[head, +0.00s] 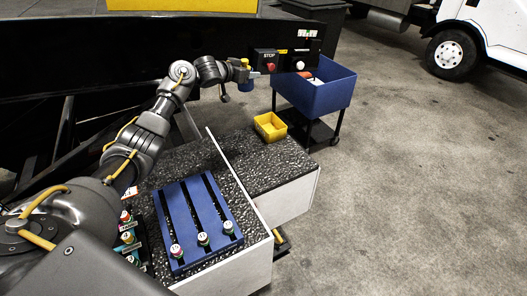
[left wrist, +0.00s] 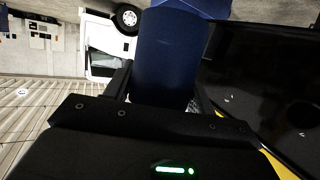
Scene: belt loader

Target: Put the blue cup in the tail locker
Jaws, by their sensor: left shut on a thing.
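My left gripper (head: 246,78) is at the end of the outstretched left arm, above the far end of the speckled counter and beside the black control panel. It is shut on the blue cup, a dark blue rounded body (left wrist: 165,58) that fills the space between the fingers in the left wrist view. In the head view the cup is small, a blue patch (head: 246,87) at the fingers. No compartment can be clearly made out as the tail locker. My right gripper is not in view.
A control panel (head: 285,60) with a red STOP button is just right of the gripper. A blue bin (head: 318,95) stands on a black cart. A yellow tray (head: 270,127) and a blue slotted rack (head: 198,215) sit on counters. Open floor lies right; a white truck (head: 485,35) stands beyond.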

